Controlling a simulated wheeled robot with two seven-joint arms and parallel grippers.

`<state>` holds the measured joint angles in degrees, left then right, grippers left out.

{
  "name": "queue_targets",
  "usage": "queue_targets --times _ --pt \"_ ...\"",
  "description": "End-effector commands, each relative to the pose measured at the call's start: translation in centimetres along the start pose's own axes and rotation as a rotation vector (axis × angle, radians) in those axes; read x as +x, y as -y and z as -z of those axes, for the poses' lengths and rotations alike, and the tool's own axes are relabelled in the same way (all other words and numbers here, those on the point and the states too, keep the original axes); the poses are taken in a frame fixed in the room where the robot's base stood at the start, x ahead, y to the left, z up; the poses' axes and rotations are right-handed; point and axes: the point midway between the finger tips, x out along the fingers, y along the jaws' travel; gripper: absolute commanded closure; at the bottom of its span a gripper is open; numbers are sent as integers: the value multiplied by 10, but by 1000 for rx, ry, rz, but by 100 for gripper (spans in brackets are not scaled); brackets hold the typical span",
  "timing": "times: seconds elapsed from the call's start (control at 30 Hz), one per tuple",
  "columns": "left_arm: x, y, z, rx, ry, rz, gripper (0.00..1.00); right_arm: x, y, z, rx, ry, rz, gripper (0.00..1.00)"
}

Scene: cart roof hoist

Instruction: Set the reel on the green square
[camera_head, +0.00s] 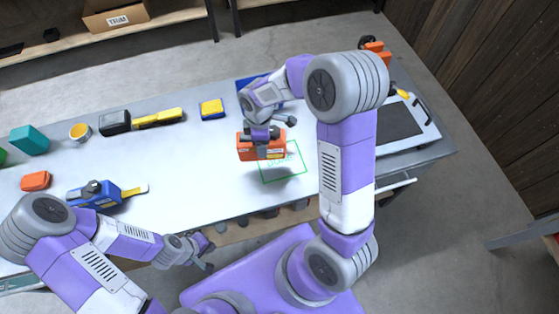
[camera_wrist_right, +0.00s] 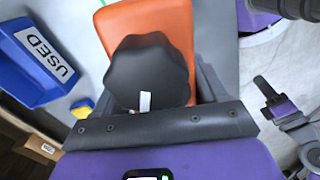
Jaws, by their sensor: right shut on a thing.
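The orange reel (camera_head: 246,147) is in my right gripper (camera_head: 262,133), over the left part of the green square (camera_head: 299,163) in the head view. A dark shadow inside the square, apart from the reel, suggests that it is held above the table. In the right wrist view, the reel's orange body (camera_wrist_right: 150,20) and black knob (camera_wrist_right: 143,75) lie between the fingers of my right gripper (camera_wrist_right: 150,90). The reel covers part of the square's left side. My left gripper (camera_head: 204,252) is open and empty near the table's front edge.
A blue bin marked USED (camera_wrist_right: 30,75) stands behind the reel. A yellow-and-blue item (camera_head: 212,108), a blue tool (camera_head: 95,192) and a small orange item (camera_head: 35,180) lie to the left. A dark-topped case (camera_head: 398,122) is at right. The table's middle left is clear.

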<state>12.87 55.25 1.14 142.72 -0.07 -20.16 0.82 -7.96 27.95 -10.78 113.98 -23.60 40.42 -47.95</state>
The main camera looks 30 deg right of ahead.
Motion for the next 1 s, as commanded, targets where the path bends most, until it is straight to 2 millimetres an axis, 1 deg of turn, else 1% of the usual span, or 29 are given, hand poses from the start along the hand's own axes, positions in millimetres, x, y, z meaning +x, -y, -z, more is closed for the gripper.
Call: queue_targets --times 0.1,0.3,0.4,0.5,0.6,0.67,0.9,1.0 --pt "3 1 0 0 0 0 100 0 -8 -4 -240 -1 -3 73" --pt "6 2 0 0 0 0 100 -2 -20 -10 -637 -1 -3 73" --pt "8 3 0 0 0 0 100 -2 -24 -12 -788 -1 -2 73" --pt "8 3 0 0 0 0 100 -3 -26 -14 -897 -1 -3 73" --pt "9 3 0 0 0 0 100 -2 -28 -14 -963 -1 -3 73" --pt "10 4 1 0 0 0 100 2 -28 -15 -983 -1 -1 73" --pt "19 7 1 0 0 0 100 46 -28 -15 -994 0 2 73" --pt "20 8 1 0 0 0 100 57 -28 -15 -993 -1 -1 73"
